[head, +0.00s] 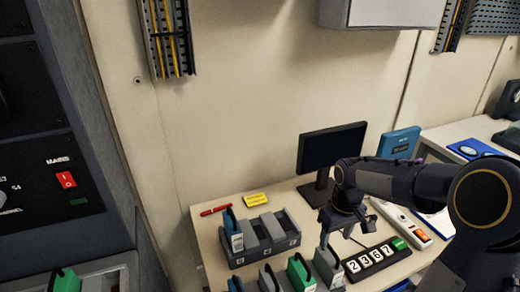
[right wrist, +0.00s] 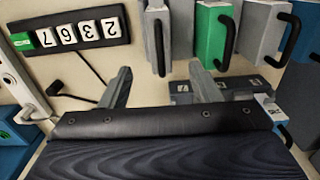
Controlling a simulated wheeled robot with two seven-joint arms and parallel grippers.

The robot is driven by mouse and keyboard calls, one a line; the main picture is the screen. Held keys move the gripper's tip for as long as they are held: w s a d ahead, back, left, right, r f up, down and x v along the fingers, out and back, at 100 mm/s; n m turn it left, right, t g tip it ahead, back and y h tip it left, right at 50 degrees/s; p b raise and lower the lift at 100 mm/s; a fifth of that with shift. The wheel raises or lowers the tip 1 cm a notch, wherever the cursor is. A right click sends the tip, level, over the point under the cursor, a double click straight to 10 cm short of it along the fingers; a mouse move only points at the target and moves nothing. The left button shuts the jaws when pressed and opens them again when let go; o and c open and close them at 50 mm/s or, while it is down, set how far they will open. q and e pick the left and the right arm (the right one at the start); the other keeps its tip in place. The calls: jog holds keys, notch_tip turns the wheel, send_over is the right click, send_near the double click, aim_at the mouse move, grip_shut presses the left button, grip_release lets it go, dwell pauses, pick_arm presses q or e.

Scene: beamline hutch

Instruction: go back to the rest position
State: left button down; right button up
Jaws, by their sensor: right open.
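My right gripper (head: 347,228) hangs over the right part of the light table, in front of the dark monitor (head: 333,152). Its two fingers also show in the right wrist view (right wrist: 160,88), spread apart with nothing between them. Just below it in the head view are a black number panel (head: 376,262) reading 2367 and several handled blocks, among them a green block (head: 301,273) and a grey block (head: 328,268). In the right wrist view the panel (right wrist: 78,36) and the green block (right wrist: 211,36) appear beyond the fingertips. My left gripper is not in view.
A grey rack (head: 262,247) holds a blue block (head: 232,228) at its left. A red marker (head: 215,210) and a yellow box (head: 256,200) lie behind it. A white device (head: 402,222) and a blue binder (head: 399,142) are at right. A dark cabinet (head: 50,150) stands left.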

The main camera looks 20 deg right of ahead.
jog(key=s+a+r+m+t+y, duration=0.1)
jog(key=s+a+r+t, duration=0.1)
jog(key=s+a, duration=0.5)
jog(key=s+a+r+m+t+y, duration=0.1)
jog(key=s+a+r, duration=0.4)
jog(key=s, duration=0.5)
jog(key=a+t+y, duration=0.1)
jog(key=t, duration=0.1)
jog(key=shift+a+m+t+y, duration=0.3)
jog(key=shift+a+m, duration=0.05)
jog(key=shift+m, duration=0.05)
